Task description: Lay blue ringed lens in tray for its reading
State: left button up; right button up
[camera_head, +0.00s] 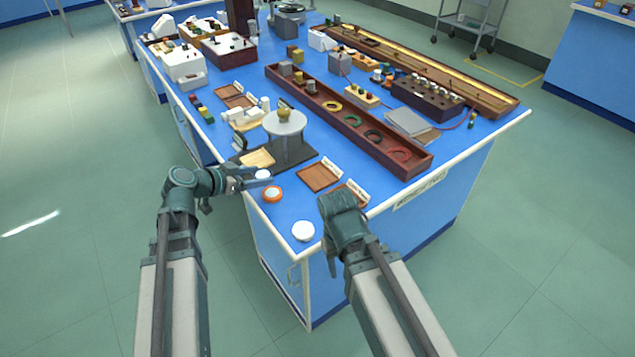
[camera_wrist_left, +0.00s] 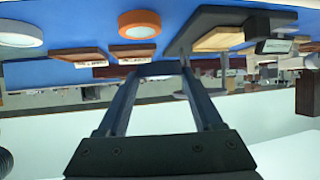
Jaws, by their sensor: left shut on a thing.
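My left gripper (camera_head: 256,180) is over the near left edge of the blue bench, shut on a small pale disc (camera_head: 262,174), which I take as the blue ringed lens. In the left wrist view, the lens (camera_wrist_left: 158,69) is a dark bluish strip seen edge-on between the fingertips. A pale wooden tray (camera_head: 258,160) on a dark base lies just beyond it, below a round grey plate (camera_head: 285,122). Two brown labelled trays (camera_head: 319,176) lie to the right; which tray is meant cannot be told. My right gripper (camera_head: 340,206) is at the near bench edge, its fingers hidden.
An orange ringed lens (camera_head: 272,194) and a white ringed lens (camera_head: 303,231) lie near the front corner. A long dark red rack (camera_head: 405,165) with several coloured rings stands to the right. Bare blue bench lies between the lenses and the brown trays.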

pick_arm(q)
jog(key=w+d, duration=0.2)
jog(key=d, duration=0.2)
jog(key=w+d+f+b, duration=0.1)
jog(key=w+d, duration=0.1)
jog(key=d, duration=0.3)
jog(key=w+d, duration=0.2)
jog(key=d, duration=0.3)
jog(key=shift+w+d+f, duration=0.15)
jog(key=shift+w+f, duration=0.05)
notch_tip(320, 180, down, 4)
jog(key=b, duration=0.4)
jog(key=shift+d+r, duration=0.1)
jog(key=shift+d, duration=0.05)
jog(key=shift+r, duration=0.15)
